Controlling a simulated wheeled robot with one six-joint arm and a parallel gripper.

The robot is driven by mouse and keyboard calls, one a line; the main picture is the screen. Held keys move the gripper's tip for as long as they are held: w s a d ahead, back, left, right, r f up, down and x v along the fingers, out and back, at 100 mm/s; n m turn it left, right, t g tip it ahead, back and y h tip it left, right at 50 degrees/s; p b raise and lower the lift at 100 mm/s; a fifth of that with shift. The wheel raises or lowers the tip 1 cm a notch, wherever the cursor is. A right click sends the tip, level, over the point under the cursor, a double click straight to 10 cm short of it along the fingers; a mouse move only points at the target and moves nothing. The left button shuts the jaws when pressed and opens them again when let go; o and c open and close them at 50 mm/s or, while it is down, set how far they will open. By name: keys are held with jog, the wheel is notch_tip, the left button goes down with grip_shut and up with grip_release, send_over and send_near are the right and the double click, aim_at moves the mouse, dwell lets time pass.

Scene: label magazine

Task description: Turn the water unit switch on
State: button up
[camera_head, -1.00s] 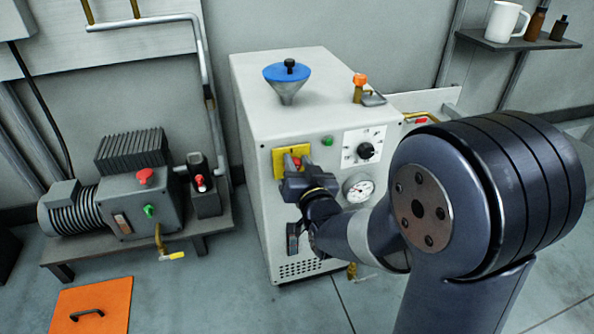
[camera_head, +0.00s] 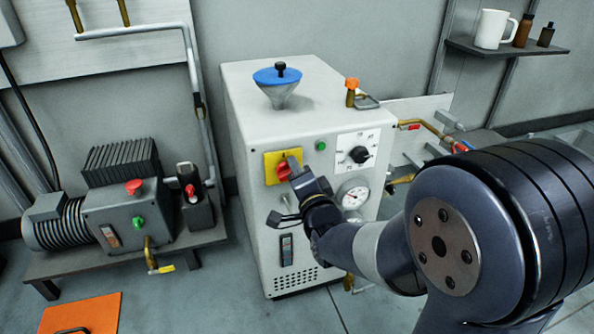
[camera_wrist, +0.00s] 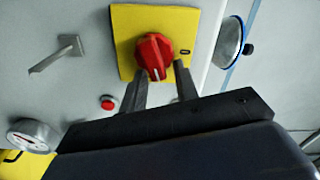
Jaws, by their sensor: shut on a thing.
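The water unit (camera_head: 240,130) is a white cabinet in the middle of the head view. Its switch is a red rotary knob (camera_head: 283,171) on a yellow plate (camera_head: 270,160), which shows close up in the wrist view (camera_wrist: 153,55). In the wrist view, a white mark on the knob points down the picture. My gripper (camera_head: 291,172) is at the front panel, with its fingers (camera_wrist: 160,82) on either side of the knob and shut on it. In the head view the gripper partly covers the knob and plate.
A green lamp (camera_head: 320,145), dial (camera_head: 359,154) and gauge (camera_head: 353,196) share the panel. A red button (camera_wrist: 108,102) and grey bracket (camera_wrist: 58,54) lie near the plate. A pump (camera_head: 125,215) stands left; a funnel (camera_head: 279,90) sits on top.

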jog(key=shift+s+a+f+m, duration=0.1)
jog(key=shift+f+m, duration=0.2)
jog(key=shift+m, duration=0.6)
jog(key=shift+a+f+m, duration=0.1)
jog(key=shift+f+m, duration=0.2)
jog(key=shift+m, duration=0.6)
jog(key=o, duration=0.8)
jog(key=shift+a, duration=0.1)
jog(key=shift+o, duration=1)
jog(key=shift+r, duration=0.15)
jog(key=p+v, duration=0.2)
jog(key=v, duration=0.8)
jog(key=shift+s+d, duration=0.2)
jog(key=shift+s, duration=0.15)
jog(key=shift+o, duration=0.2)
